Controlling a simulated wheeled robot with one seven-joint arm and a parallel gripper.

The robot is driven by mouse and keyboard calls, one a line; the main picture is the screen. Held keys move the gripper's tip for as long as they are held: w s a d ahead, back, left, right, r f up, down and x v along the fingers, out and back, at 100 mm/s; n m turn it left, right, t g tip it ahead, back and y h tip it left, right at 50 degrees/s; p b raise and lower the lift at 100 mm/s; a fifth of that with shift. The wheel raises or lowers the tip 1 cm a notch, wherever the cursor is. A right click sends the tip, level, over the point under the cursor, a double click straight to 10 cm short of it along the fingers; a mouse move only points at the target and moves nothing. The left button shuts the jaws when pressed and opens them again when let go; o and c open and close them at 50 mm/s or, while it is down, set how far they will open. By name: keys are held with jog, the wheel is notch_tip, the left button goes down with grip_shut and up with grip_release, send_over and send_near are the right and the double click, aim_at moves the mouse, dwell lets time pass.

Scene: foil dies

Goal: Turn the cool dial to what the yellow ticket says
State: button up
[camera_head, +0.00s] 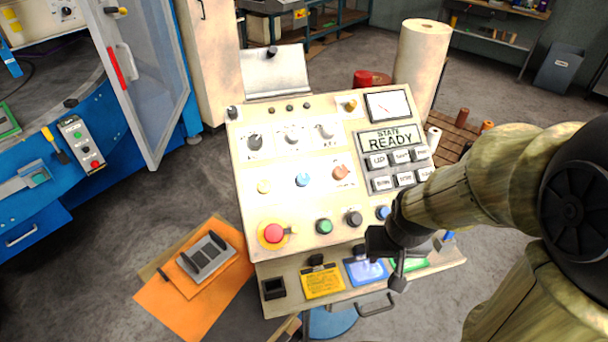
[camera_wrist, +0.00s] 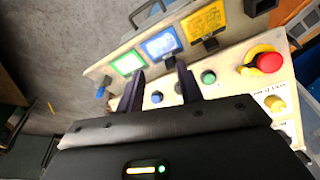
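The yellow ticket (camera_head: 322,283) hangs on the front ledge of the cream control panel (camera_head: 300,204), and it also shows in the wrist view (camera_wrist: 206,20); its print is too small to read. Three dials sit in the panel's upper row: a dark one (camera_head: 255,142), a middle one (camera_head: 292,135) and a right one (camera_head: 326,130). Their labels are too small to tell which is the cool dial. My gripper (camera_head: 397,276) is over the panel's lower right front, apart from the dials. In the wrist view its two fingers (camera_wrist: 160,80) stand apart with nothing held between them.
A blue ticket (camera_head: 366,271) and a green ticket (camera_head: 410,264) hang beside the yellow one. A red mushroom button (camera_head: 273,234) and several buttons stand up from the panel. A screen (camera_head: 391,138) reads READY. An open cabinet door (camera_head: 145,80) stands to the left.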

aim_at(304, 179)
jog(key=shift+o, duration=0.8)
jog(key=shift+s, duration=0.1)
jog(key=o, duration=0.3)
jog(key=shift+w+a+r, duration=0.1)
jog(key=shift+w, duration=0.2)
jog(key=w+a+r+t+y, duration=0.1)
jog(key=w+a+r, duration=0.4)
jog(key=w, duration=0.5)
jog(key=w+a+r+y, duration=0.1)
jog(key=w+a+r, duration=0.4)
jog(key=w+a, duration=0.4)
jog(key=shift+w+a+r+n+t, duration=0.2)
jog(key=shift+w+a+n+t, duration=0.1)
jog(key=shift+w+a+t, duration=0.1)
jog(key=shift+f, duration=0.1)
jog(key=p+x, duration=0.4)
jog(key=x, duration=1.3)
jog(key=shift+f, duration=0.1)
